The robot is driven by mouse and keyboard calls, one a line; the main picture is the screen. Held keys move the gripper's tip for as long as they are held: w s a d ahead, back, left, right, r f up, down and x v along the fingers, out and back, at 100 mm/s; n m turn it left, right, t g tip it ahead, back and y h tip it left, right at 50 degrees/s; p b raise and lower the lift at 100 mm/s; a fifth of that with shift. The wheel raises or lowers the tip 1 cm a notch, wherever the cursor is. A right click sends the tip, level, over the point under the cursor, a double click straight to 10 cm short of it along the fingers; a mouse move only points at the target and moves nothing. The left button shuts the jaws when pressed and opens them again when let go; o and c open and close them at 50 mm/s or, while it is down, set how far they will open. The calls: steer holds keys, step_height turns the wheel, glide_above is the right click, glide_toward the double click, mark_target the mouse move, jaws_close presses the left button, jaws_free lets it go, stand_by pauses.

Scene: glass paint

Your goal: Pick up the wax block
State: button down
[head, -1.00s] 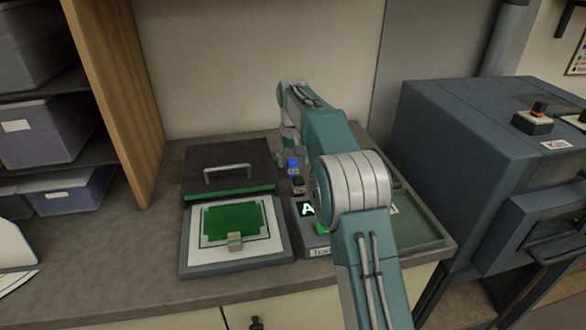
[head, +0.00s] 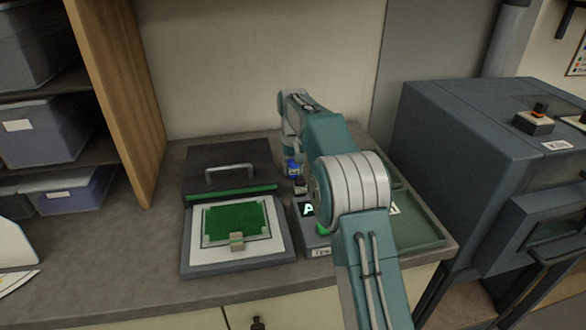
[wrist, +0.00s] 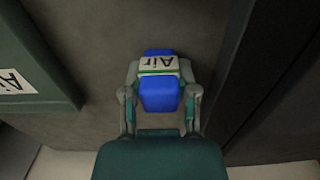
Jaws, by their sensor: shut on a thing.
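My gripper (wrist: 160,95) is shut on a blue block with a pale band reading "Air" (wrist: 159,94), which I take as the wax block. The block sits between the two fingers in the wrist view, with blue showing on both sides of the band. In the head view the blue block (head: 293,168) shows small beside my gripper (head: 290,155), near the back of the counter. My arm hides part of that area. I cannot tell whether the block still touches the counter.
A dark press with a handle (head: 230,173) stands at left. A green tray (head: 425,232) is at right, a dark cabinet (head: 455,130) beyond. Free counter (head: 140,240) lies at left.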

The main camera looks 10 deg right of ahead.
steer(key=shift+r, duration=0.45)
step_height(320, 180, up, 2)
steer(key=s+a+r, duration=0.3)
steer(key=s+r, duration=0.7)
steer(key=s, duration=0.3)
steer(key=shift+s+a, duration=0.2)
steer(key=shift+s, duration=0.1)
steer(key=shift+d, duration=0.1)
